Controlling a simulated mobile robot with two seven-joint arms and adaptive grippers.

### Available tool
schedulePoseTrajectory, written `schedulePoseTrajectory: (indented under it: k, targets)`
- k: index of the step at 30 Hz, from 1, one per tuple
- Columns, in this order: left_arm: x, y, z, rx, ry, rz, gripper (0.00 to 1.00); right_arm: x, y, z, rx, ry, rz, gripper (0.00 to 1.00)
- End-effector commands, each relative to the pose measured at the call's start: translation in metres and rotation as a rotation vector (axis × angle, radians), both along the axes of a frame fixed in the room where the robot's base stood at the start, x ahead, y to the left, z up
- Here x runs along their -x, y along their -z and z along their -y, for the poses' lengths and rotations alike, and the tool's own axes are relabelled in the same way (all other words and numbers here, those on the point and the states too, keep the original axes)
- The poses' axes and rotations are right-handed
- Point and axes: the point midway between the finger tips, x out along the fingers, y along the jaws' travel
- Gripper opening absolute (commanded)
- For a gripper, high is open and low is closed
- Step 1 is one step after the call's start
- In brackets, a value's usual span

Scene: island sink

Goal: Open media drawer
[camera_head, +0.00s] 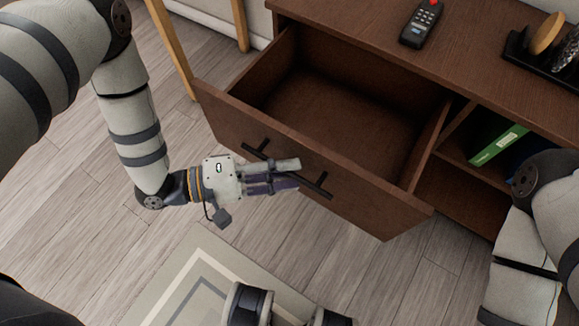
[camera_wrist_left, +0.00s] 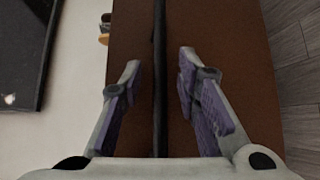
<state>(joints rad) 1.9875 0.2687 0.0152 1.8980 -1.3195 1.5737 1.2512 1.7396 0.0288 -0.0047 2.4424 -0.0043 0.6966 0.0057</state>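The media drawer (camera_head: 383,212) is pulled well out of the brown wooden cabinet, and its empty inside shows in the head view. A dark bar handle (camera_head: 320,191) runs along its front. My left gripper (camera_head: 287,174) is at the middle of this handle. In the left wrist view, the handle (camera_wrist_left: 160,110) runs between the two fingers of the left gripper (camera_wrist_left: 160,65), with a gap on each side. That gripper is open around the bar. My right arm shows at the right edge of the head view, but I cannot make out its gripper.
A remote (camera_head: 420,25) and a dark tray (camera_head: 543,66) with small items stand on the cabinet top (camera_head: 480,40). A green book (camera_head: 497,146) is on the open shelf right of the drawer. A patterned rug (camera_head: 185,275) lies on the wooden floor.

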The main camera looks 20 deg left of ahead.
Motion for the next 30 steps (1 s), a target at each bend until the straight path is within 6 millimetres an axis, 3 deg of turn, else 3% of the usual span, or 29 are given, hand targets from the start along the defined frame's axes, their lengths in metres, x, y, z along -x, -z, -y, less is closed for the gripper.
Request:
schedulePoseTrajectory:
  k: [6,12,28,30]
  targets:
    - [0.027,-0.008,-0.051,-0.001,-0.006,-0.002,0.3,0.0,0.0,0.0,0.0,0.0,0.0,0.0]
    - [0.046,-0.014,-0.086,0.0,-0.004,-0.002,0.3,0.0,0.0,0.0,0.0,0.0,0.0,0.0]
    - [0.051,-0.015,-0.095,0.0,-0.002,-0.001,0.3,0.0,0.0,0.0,0.0,0.0,0.0,0.0]
    - [0.053,-0.006,-0.091,-0.045,-0.012,-0.005,0.3,0.0,0.0,0.0,0.0,0.0,0.0,0.0]
